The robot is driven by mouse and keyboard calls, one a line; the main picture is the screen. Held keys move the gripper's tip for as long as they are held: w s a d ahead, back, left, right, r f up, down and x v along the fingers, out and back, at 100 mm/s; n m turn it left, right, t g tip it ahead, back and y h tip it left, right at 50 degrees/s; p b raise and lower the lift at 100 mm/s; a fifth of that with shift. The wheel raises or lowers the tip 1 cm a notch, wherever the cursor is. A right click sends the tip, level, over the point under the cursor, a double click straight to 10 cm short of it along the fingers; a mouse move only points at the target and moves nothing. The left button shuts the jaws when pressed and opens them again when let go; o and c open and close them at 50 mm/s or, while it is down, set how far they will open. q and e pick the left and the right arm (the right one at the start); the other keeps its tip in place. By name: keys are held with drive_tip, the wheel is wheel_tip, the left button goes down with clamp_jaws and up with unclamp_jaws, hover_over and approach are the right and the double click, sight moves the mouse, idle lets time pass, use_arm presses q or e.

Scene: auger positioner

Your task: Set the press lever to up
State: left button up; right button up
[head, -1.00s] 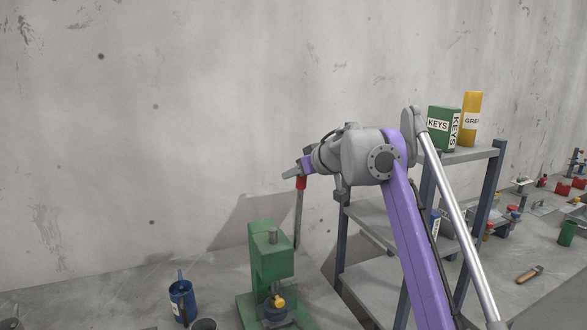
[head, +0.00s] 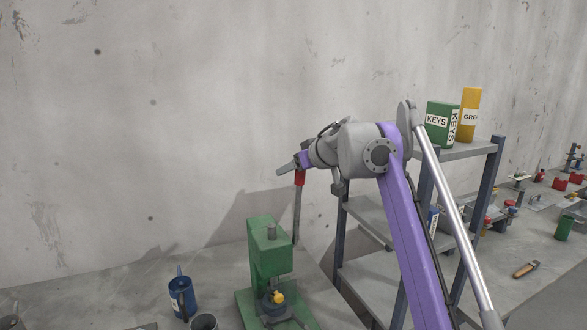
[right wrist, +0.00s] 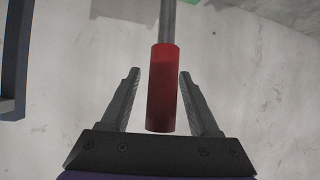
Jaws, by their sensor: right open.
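The green press (head: 268,258) stands on the bench at the lower middle of the head view. Its lever (head: 298,215) is a grey rod that rises upright beside the press and ends in a red grip (head: 299,178). My right gripper (head: 288,169) is at the top of the lever, by the red grip. In the right wrist view the red grip (right wrist: 161,90) lies between the two open fingers of my right gripper (right wrist: 158,85), with a gap visible on each side. My left gripper is not in view.
A grey shelf (head: 375,213) stands right of the press, with a green KEYS box (head: 437,118) and a yellow box (head: 470,105) on top. A blue container (head: 182,298) stands left of the press. The wall is close behind.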

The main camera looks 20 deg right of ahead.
drive_tip(key=shift+s, duration=0.15)
drive_tip(key=v, duration=1)
drive_tip(key=shift+s+r, duration=0.2)
drive_tip(key=shift+r, duration=0.05)
drive_tip(key=shift+d, duration=0.1)
